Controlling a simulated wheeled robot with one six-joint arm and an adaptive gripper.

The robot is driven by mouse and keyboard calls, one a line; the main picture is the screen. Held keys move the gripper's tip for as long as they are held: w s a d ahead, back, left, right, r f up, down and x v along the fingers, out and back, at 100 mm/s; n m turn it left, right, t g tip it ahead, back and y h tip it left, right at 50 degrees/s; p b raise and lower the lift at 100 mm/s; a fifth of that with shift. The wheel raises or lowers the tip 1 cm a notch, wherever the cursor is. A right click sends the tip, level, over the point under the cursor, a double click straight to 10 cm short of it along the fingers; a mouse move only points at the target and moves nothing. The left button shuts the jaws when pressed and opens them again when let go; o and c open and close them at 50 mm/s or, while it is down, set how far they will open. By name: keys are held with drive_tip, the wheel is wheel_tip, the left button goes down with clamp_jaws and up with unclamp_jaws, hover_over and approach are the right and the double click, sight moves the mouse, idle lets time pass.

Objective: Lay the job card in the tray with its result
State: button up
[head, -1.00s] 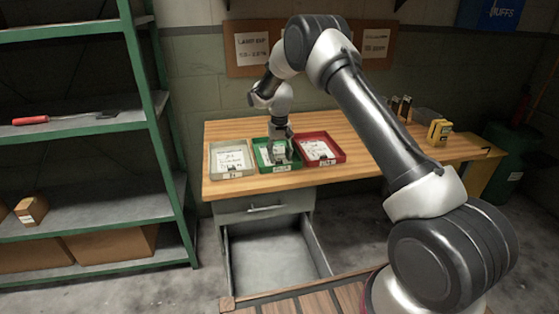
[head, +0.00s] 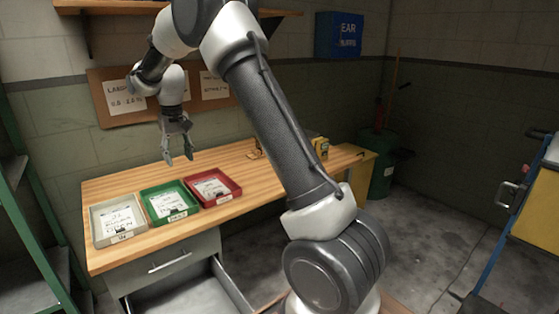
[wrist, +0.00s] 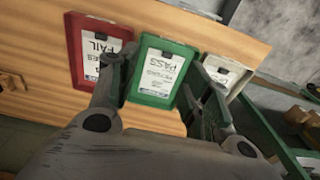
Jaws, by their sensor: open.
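My gripper (head: 179,158) is open, with nothing seen between its fingers, raised above the table behind the trays. Three shallow trays stand in a row: a pale grey one (head: 139,234) at left, a green one (head: 160,222) in the middle and a red one (head: 235,195) at right. A white card lies in each: the grey tray's card (head: 121,216), the green tray's card (head: 168,203) and the red tray's card (head: 211,188). In the wrist view, the green tray's card (wrist: 160,72) reads PASS and the red tray's card (wrist: 95,60) reads FAIL.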

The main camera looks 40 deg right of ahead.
drive_tip(key=s+d+r+t, duration=0.1)
drive_tip(key=s+d+r, duration=0.3)
drive_tip(key=s+r, duration=0.45)
drive_tip(key=s+d+r+t, duration=0.1)
drive_tip(key=s+d+r, duration=0.3)
drive_tip(key=s, duration=0.7)
drive_tip(key=s+d+f, duration=0.1)
drive_tip(key=s, duration=1)
drive_tip(key=s+d+f+t, duration=0.1)
drive_tip(key=s+d, duration=0.1)
drive_tip(key=s, duration=1)
